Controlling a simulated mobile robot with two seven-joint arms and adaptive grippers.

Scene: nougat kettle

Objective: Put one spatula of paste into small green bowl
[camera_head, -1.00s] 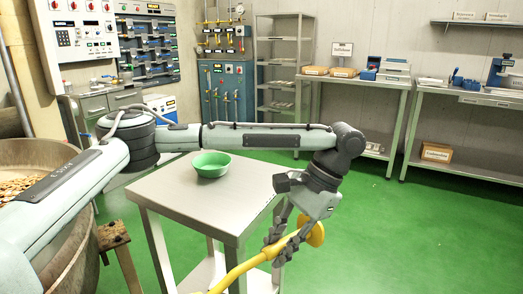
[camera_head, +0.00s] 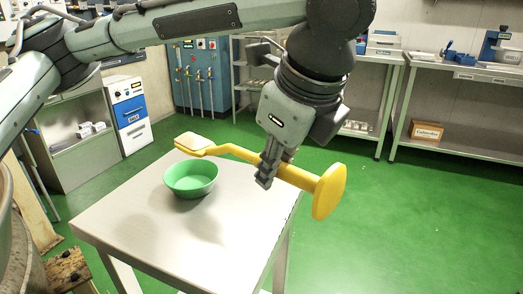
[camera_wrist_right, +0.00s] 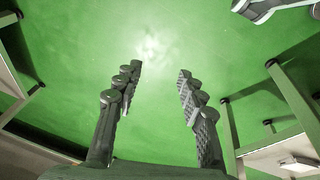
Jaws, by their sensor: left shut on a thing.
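The small green bowl (camera_head: 191,179) stands upright on the small metal table (camera_head: 240,224). My left gripper (camera_head: 267,175) is shut on the handle of the yellow spatula (camera_head: 240,153) and holds it above the table. The spatula's head points left, above and behind the bowl, with a pale lump of paste (camera_head: 194,141) on it. The handle's round yellow end (camera_head: 329,192) is at the right. The spatula is apart from the bowl. My right gripper (camera_wrist_right: 158,78) shows only in the right wrist view; its fingers are apart and empty over the green floor.
A large kettle (camera_head: 8,225) is at the left edge, with a wooden stool (camera_head: 68,272) beside it. Metal workbenches (camera_head: 385,62) and a blue cabinet (camera_head: 200,75) stand along the back. Green floor is free to the right.

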